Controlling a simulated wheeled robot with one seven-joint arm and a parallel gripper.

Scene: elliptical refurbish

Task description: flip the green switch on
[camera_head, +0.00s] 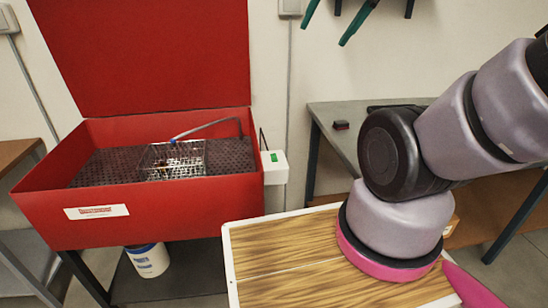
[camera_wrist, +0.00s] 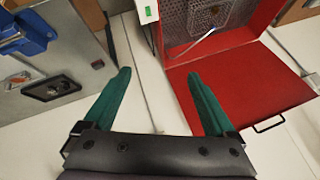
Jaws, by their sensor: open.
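The green switch (camera_head: 273,157) is a small green patch on a white box (camera_head: 276,174) fixed to the right side of the red open-lidded basin (camera_head: 150,214). In the wrist view the switch (camera_wrist: 148,11) shows at the top edge, on part of the white box (camera_wrist: 142,3). Whether it is on or off is too small to tell. My gripper (camera_head: 323,36) shows at the top of the head view as two teal fingers, above and right of the switch. In the wrist view my gripper (camera_wrist: 160,73) is open and empty, its fingers well apart and clear of the box.
The basin's raised red lid (camera_head: 145,55) stands left of the gripper. A wire basket (camera_head: 174,160) and a hose (camera_head: 208,127) are inside the basin. A grey table (camera_head: 335,135) stands to the right, and a blue vise (camera_wrist: 28,30) shows in the wrist view. Bare wall lies behind.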

